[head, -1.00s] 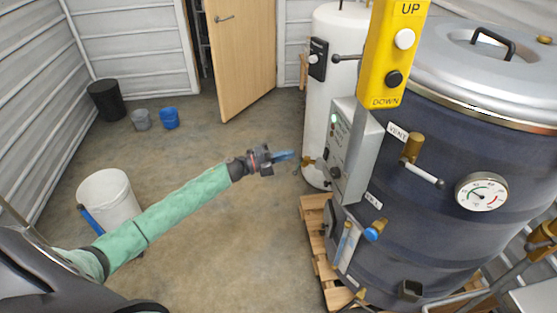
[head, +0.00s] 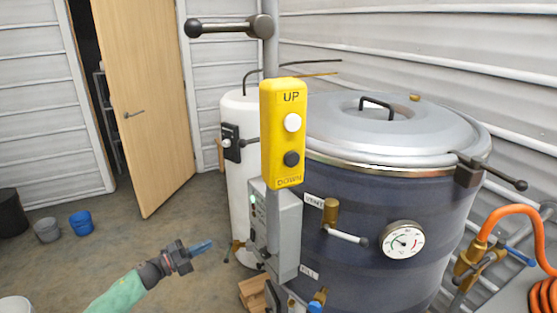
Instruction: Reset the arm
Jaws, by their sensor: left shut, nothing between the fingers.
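My left arm, in a green sleeve, comes in from the bottom left of the head view. Its left gripper (head: 201,247) is shut and empty, with blue fingertips pointing right. It hangs in free space over the floor, apart from the machinery to its right. My right gripper is not in the view.
A large dark blue vessel (head: 375,215) with a steel lid and gauge stands at the right. A yellow UP/DOWN pendant (head: 283,133) hangs in front of it. Behind are a white tank (head: 238,174) and an open wooden door (head: 150,110). An orange hose (head: 514,212) is far right. Floor at left is mostly clear.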

